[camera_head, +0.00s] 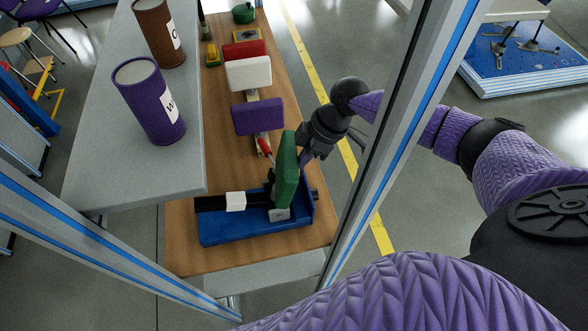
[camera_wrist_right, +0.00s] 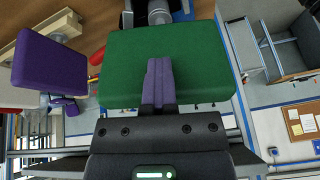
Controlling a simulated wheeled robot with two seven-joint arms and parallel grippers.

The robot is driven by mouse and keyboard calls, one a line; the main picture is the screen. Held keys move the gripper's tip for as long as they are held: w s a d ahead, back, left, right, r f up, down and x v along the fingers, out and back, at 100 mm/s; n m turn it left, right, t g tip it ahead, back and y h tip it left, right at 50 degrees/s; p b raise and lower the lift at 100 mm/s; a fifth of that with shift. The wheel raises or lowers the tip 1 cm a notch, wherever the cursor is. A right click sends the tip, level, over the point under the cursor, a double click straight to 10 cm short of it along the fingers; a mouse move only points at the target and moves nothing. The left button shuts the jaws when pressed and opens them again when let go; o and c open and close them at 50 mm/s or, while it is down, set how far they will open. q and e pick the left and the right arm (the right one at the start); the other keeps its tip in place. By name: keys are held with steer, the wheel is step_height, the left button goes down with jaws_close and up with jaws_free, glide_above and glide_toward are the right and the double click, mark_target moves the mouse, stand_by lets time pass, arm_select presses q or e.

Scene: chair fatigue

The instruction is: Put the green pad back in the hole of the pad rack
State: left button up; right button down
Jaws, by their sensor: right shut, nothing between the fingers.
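The green pad (camera_head: 287,170) stands upright on the blue rig (camera_head: 225,231) at the near end of the wooden bench. It fills the middle of the right wrist view (camera_wrist_right: 205,62). My right gripper (camera_head: 303,157) is at the pad's right side; its purple fingers (camera_wrist_right: 158,82) are shut together, empty, in front of the pad's broad face. Whether they touch it is unclear. The pad rack (camera_head: 253,95) runs along the bench beyond the rig, bearing a purple pad (camera_head: 258,116), a white pad (camera_head: 248,74) and a red pad (camera_head: 244,50). Its free hole is not discernible. My left gripper is out of view.
A grey shelf (camera_head: 90,130) on the left carries a purple canister (camera_head: 148,100) and a brown canister (camera_head: 160,33). An aluminium post (camera_head: 400,130) rises close to my right arm. A red-handled tool (camera_head: 264,146) lies between the purple pad and the rig.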

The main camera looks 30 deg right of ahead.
steer(key=shift+p+v, duration=1.55)
steer(key=shift+v, duration=0.45)
steer(key=shift+r, duration=0.15)
steer(key=p+v, duration=0.3)
steer(key=shift+d+r, duration=0.2)
steer(key=shift+r, duration=0.1)
steer(key=c, duration=0.8)
jaws_free()
steer(key=shift+c, duration=0.2)
steer(key=v, duration=0.7)
steer(key=shift+r+b, duration=0.25)
steer(key=shift+b, duration=0.05)
